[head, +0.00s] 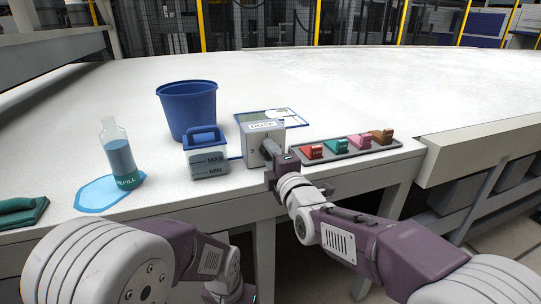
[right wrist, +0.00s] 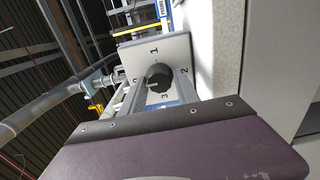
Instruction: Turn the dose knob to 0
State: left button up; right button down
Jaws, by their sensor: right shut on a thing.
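The grey dose box (head: 259,146) stands near the table's front edge, with a "DOSE" label on top. In the right wrist view its face (right wrist: 140,50) carries the numerals 1, 2 and 3 around a round dark knob (right wrist: 158,77); a numeral at the left is mostly hidden by a finger. My right gripper (head: 270,153) is at the front of the box. In the right wrist view, the fingers of the right gripper (right wrist: 157,84) are shut on the knob, one on each side. I cannot tell which numeral the knob points to.
A MAX/MIN container (head: 208,165) with a blue handle stands left of the box, a blue bucket (head: 188,112) behind it. A refill bottle (head: 120,155) stands on a blue mat (head: 90,197). A tray (head: 345,150) of coloured blocks lies right of the box, close to my right gripper.

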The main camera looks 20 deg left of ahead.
jog(key=shift+f, duration=0.1)
jog(key=c, duration=1)
grip_release()
jog(key=v, duration=0.9)
